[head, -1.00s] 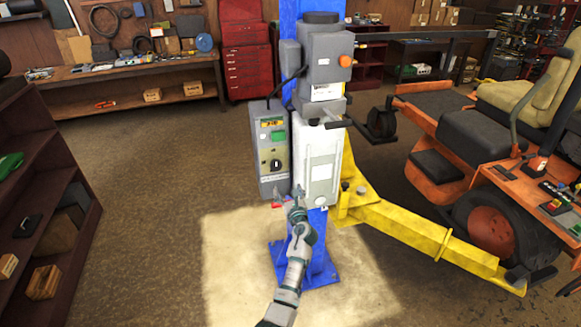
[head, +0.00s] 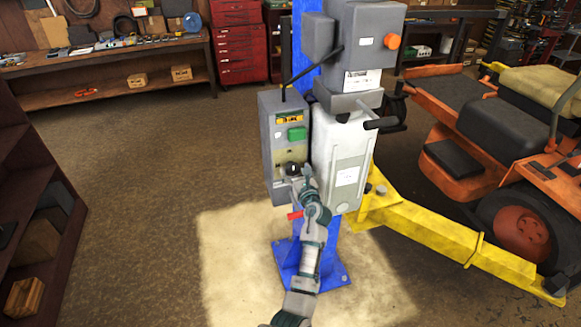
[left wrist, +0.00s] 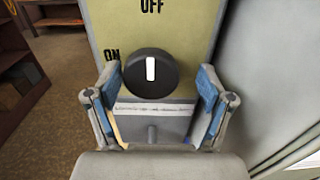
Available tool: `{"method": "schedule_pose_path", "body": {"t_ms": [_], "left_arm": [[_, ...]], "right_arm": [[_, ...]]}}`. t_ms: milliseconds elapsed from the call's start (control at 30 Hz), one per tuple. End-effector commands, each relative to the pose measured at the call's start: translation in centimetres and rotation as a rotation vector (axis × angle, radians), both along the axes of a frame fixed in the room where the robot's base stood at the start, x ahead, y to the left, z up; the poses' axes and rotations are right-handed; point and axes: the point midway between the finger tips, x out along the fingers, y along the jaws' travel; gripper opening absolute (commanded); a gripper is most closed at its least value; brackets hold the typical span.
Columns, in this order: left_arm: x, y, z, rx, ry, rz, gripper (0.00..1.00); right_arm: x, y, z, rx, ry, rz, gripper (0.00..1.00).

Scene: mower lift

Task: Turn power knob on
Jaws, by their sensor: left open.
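The black round power knob (left wrist: 152,76) sits on a pale yellow panel in the left wrist view. Its white mark is upright, toward the word OFF; ON is printed to its upper left. In the head view the knob (head: 292,169) is partly covered by my gripper. It is on the lower front of the grey control box (head: 267,130), below a green button (head: 297,134). My left gripper (left wrist: 161,88) is open, with one blue-padded finger on each side of the knob and gaps beside it. In the head view my left gripper (head: 298,180) is at the box front. My right gripper is not in view.
A blue post (head: 298,252) carries the control box and a white tank (head: 341,150) close to its right. A yellow lift arm (head: 425,228) extends right toward an orange mower (head: 490,170). Dark shelves (head: 40,150) stand left, with open floor between.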

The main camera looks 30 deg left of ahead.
Motion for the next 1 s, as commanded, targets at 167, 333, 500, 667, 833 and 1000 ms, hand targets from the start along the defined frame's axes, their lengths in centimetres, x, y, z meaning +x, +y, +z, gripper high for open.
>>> {"method": "schedule_pose_path", "body": {"t_ms": [167,333,500,667,833,1000], "left_arm": [[0.0,0.2,0.0,-0.002,-0.001,0.001,0.81],[0.0,0.0,0.0,0.000,0.000,0.001,0.78],[0.1,-0.2,0.0,0.001,0.000,0.000,0.36],[0.1,0.0,0.0,-0.001,0.001,-0.001,0.20],[0.1,0.0,-0.1,-0.011,-0.010,-0.003,0.20],[0.2,0.0,-0.1,-0.045,-0.051,-0.003,0.20]], "right_arm": [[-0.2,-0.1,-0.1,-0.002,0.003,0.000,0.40],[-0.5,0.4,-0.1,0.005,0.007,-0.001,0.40],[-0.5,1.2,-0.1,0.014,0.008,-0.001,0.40],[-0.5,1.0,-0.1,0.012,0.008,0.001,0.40],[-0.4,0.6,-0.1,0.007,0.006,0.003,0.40],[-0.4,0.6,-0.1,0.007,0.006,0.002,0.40]]}}
